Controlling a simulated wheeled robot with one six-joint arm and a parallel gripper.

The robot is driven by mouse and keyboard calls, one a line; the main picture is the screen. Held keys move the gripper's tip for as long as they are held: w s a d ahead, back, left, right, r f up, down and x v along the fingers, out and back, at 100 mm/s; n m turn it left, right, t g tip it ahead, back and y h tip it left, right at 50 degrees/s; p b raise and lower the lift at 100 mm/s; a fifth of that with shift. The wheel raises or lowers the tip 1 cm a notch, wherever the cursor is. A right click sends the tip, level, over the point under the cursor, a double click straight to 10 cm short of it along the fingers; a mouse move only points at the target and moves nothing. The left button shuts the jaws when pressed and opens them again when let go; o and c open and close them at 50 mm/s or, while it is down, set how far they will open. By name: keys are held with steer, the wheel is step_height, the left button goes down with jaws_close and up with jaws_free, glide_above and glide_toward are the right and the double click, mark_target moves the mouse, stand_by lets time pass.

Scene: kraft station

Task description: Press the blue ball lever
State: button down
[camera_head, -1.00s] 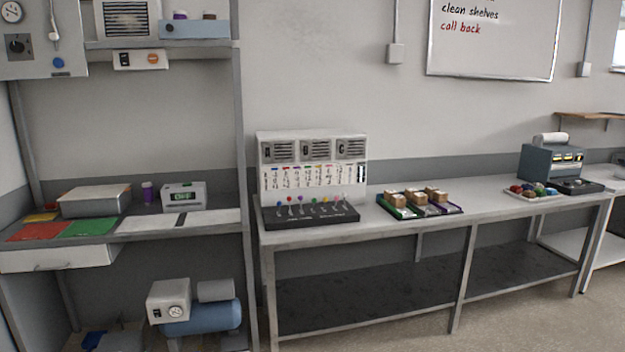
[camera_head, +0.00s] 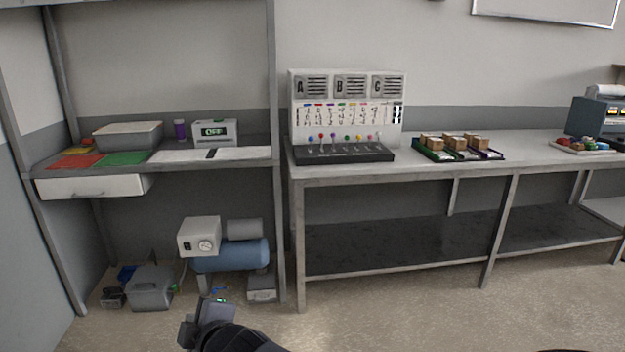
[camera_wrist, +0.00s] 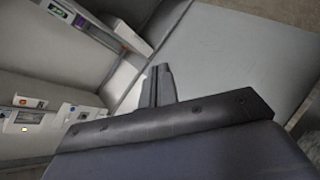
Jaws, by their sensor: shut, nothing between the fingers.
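The blue ball lever (camera_head: 310,140) is the leftmost of a row of coloured ball levers on a black base (camera_head: 345,154). The base stands on the long bench in front of a white panel with vents marked A, B and C. My gripper (camera_head: 207,308) is low at the bottom of the head view, in front of the left shelf unit and well away from the levers. In the wrist view its fingers (camera_wrist: 160,86) are together with nothing between them. The levers are not recognisable in the wrist view.
The long bench (camera_head: 425,172) holds trays of small boxes (camera_head: 460,146) right of the levers. A left shelf unit (camera_head: 277,235) with an upright post stands beside it. A blue tank (camera_head: 232,256) sits low there. The floor before the bench is clear.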

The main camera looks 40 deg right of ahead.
steer(key=w+a+r+n+t+y+b, duration=0.1)
steer(key=w+a+n+t+y+b, duration=0.3)
steer(key=a+n+y+b, duration=0.3)
steer(key=a+n, duration=0.2)
steer(key=n, duration=0.2)
steer(key=shift+w+r, duration=0.35)
steer(key=shift+d, duration=0.2)
